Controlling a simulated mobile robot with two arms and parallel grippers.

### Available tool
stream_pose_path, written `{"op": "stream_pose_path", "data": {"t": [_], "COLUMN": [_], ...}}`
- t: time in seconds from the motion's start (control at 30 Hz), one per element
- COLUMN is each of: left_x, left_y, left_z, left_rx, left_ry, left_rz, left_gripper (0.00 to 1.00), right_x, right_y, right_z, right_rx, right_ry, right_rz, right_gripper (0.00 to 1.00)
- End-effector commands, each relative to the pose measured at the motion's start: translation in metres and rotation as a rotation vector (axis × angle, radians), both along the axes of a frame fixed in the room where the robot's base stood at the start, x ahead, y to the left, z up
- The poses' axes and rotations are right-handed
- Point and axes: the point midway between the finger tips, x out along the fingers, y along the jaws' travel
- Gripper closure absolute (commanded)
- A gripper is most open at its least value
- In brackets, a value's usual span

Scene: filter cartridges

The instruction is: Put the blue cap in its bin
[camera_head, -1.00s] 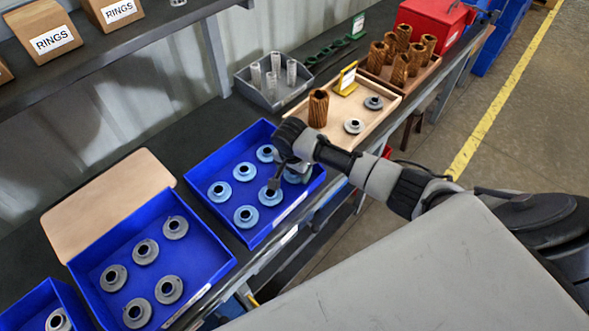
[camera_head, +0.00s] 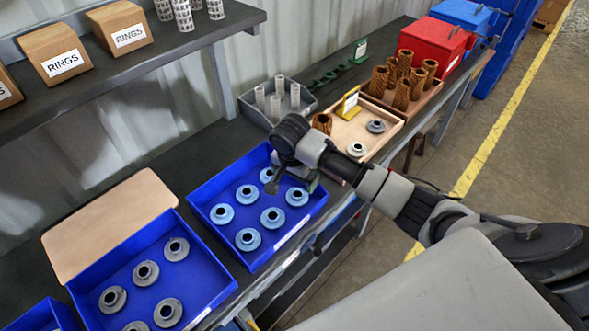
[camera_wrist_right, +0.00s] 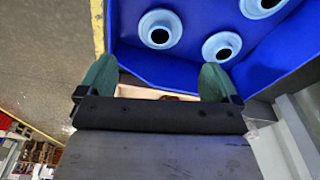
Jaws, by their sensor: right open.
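Several light-blue caps (camera_head: 247,239) with dark centre holes sit flat on the floor of a blue bin (camera_head: 208,240) at the middle of the head view. My right gripper (camera_head: 293,182) is over the far right part of this bin and partly hides caps there. In the right wrist view the gripper (camera_wrist_right: 157,80) has its two green fingers wide apart with no cap between them. Blue caps (camera_wrist_right: 160,30) lie in the blue bin beyond the fingertips, apart from them. My left gripper is not in view.
A blue bin (camera_head: 215,300) of grey caps (camera_head: 176,248) stands at left, beside a tan board (camera_head: 105,225). A wooden tray (camera_head: 385,140) with grey pieces and brown cartridges (camera_head: 402,94) stand behind my right arm. A shelf (camera_head: 150,60) overhangs the upper left.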

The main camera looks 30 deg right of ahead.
Motion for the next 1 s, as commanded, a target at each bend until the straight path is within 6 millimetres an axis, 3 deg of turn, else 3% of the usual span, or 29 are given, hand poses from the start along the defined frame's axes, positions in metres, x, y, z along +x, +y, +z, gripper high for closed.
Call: {"op": "stream_pose_path", "data": {"t": [0.13,0.33,0.83,1.0], "left_x": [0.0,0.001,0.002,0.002], "left_y": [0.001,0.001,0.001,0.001], "left_z": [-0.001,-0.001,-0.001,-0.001], "left_rx": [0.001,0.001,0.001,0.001], "left_ry": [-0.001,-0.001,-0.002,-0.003], "left_rz": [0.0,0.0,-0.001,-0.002], "left_gripper": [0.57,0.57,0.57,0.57], "right_x": [-0.001,-0.002,-0.003,-0.026], "right_y": [0.003,0.004,0.004,0.024], "right_z": [0.023,0.034,0.033,0.015], "right_rx": [0.002,0.0,0.001,0.028], "right_ry": [-0.003,0.0,0.0,-0.002], "right_rz": [0.0,0.0,0.005,0.144], "right_gripper": [0.06,0.06,0.06,0.06]}}
